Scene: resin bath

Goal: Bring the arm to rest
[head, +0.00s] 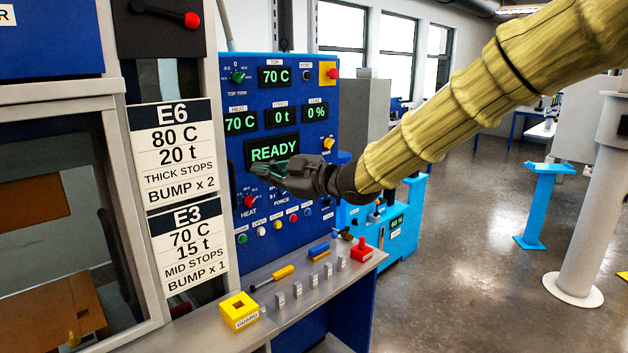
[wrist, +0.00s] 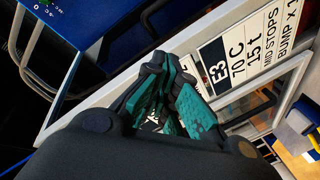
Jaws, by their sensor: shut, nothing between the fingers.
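My gripper (head: 268,170) is in front of the blue control panel (head: 328,100) in the head view, with my arm, in a yellow sleeve, reaching in from the upper right. Its dark fingers with green pads are shut and empty. In the wrist view my gripper (wrist: 170,115) shows its green pads close together, pointing toward the press frame and the E3 card (wrist: 240,62). The gripper hides part of the panel below the READY display (head: 272,149). I cannot tell how far the fingertips are from the panel.
A grey shelf (head: 345,275) below the panel holds a yellow guard block (head: 239,309), a red block (head: 361,249), several small grey blocks and handled tools. The E6 and E3 cards (head: 172,150) hang on the left. A blue stand (head: 541,205) and a pale column (head: 590,220) stand right, with open floor between.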

